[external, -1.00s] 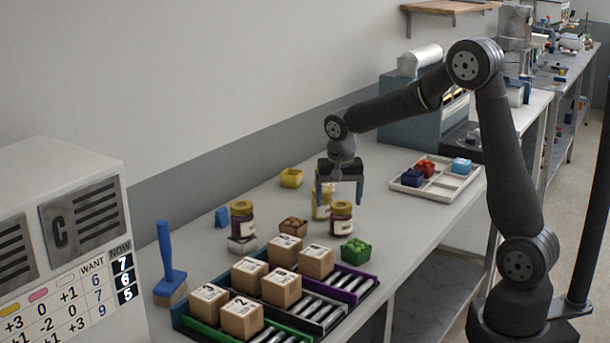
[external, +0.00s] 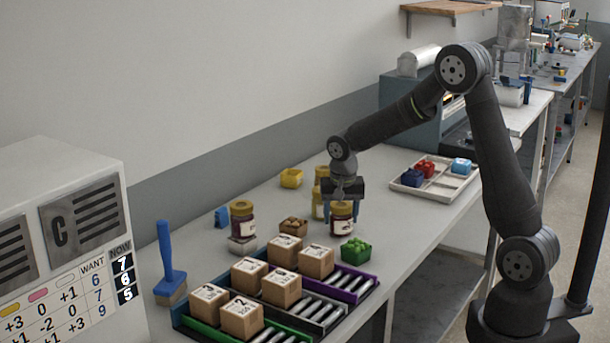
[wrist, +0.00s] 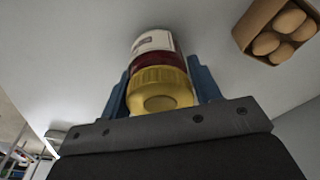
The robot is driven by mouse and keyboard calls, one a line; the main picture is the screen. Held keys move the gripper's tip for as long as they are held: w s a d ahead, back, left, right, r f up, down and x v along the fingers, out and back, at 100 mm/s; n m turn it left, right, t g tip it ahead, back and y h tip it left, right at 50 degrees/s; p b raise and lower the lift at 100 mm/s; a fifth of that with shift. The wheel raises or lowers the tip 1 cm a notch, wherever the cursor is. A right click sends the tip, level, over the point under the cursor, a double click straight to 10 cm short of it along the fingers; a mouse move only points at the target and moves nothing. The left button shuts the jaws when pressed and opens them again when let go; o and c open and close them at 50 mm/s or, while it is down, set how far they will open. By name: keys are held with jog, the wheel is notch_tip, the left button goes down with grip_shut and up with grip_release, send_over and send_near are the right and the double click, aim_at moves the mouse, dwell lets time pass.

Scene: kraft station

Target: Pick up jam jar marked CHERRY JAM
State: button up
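A jam jar (external: 342,227) with dark red contents, a white label and a yellow lid stands upright on the bench; its label is too small to read. My gripper (external: 343,208) points down over it. In the wrist view the jar (wrist: 160,77) is between the two blue fingers, which lie close along both sides; whether they press on it is unclear. A second dark jar (external: 241,219) with a yellow lid stands to the left on a pale block. A third, yellowish jar (external: 319,200) stands just behind my gripper, partly hidden.
An egg carton (external: 293,227) lies left of the jar, also visible in the wrist view (wrist: 275,30). A green punnet (external: 354,252) is in front. Boxes on coloured roller lanes (external: 350,282) fill the near side. A compartment tray (external: 436,190) is at right, with bare bench between.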

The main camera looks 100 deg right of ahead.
jog(key=c, duration=0.3)
jog(key=shift+r, duration=0.1)
